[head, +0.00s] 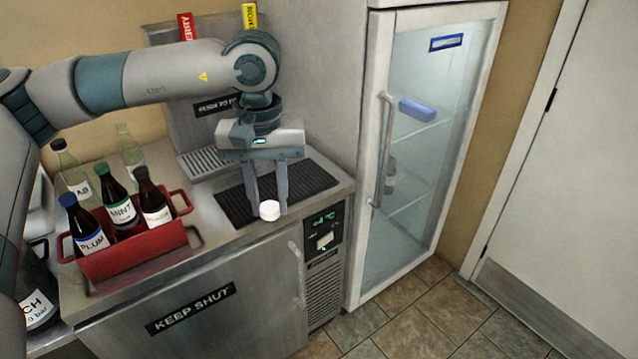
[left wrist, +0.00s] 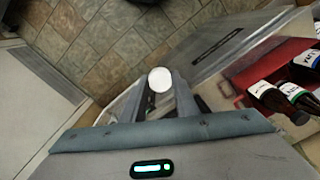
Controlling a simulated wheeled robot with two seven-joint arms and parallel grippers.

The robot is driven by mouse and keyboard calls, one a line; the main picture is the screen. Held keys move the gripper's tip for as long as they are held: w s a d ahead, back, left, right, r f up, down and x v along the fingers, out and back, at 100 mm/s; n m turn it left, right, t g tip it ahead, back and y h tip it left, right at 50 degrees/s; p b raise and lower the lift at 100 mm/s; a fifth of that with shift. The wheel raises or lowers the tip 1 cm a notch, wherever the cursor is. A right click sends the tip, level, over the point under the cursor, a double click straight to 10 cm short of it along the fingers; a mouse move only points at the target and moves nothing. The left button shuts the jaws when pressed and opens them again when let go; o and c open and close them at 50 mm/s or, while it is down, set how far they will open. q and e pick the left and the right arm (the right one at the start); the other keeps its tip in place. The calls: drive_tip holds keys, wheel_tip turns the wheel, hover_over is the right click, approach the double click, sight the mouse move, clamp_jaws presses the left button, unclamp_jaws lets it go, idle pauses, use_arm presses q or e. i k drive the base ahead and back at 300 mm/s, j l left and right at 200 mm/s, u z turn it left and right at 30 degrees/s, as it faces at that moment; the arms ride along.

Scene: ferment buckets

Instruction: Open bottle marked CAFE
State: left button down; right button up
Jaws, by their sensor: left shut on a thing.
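My left gripper (head: 268,200) points down over the front edge of the counter, near the dark drip mat. Its fingers are shut on a small round white cap (head: 269,210), which also shows between the fingertips in the left wrist view (left wrist: 159,79). No bottle shows under the cap. I can read no CAFE label in either view. My right gripper is out of view.
Clear bottles (head: 71,172) stand behind the crate. A dark drip mat (head: 237,206) lies on the counter. A cabinet door marked KEEP SHUT (head: 190,309) is below. A glass-door fridge (head: 425,140) stands to the right, with open tiled floor (head: 430,310) before it.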

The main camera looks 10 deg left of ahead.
sight(130, 153)
drive_tip(key=j+z, duration=0.3)
drive_tip(key=j, duration=0.45)
drive_tip(key=j+z, duration=0.3)
drive_tip(key=j, duration=0.4)
drive_tip(key=k+j, duration=0.1)
drive_tip(key=j, duration=0.45)
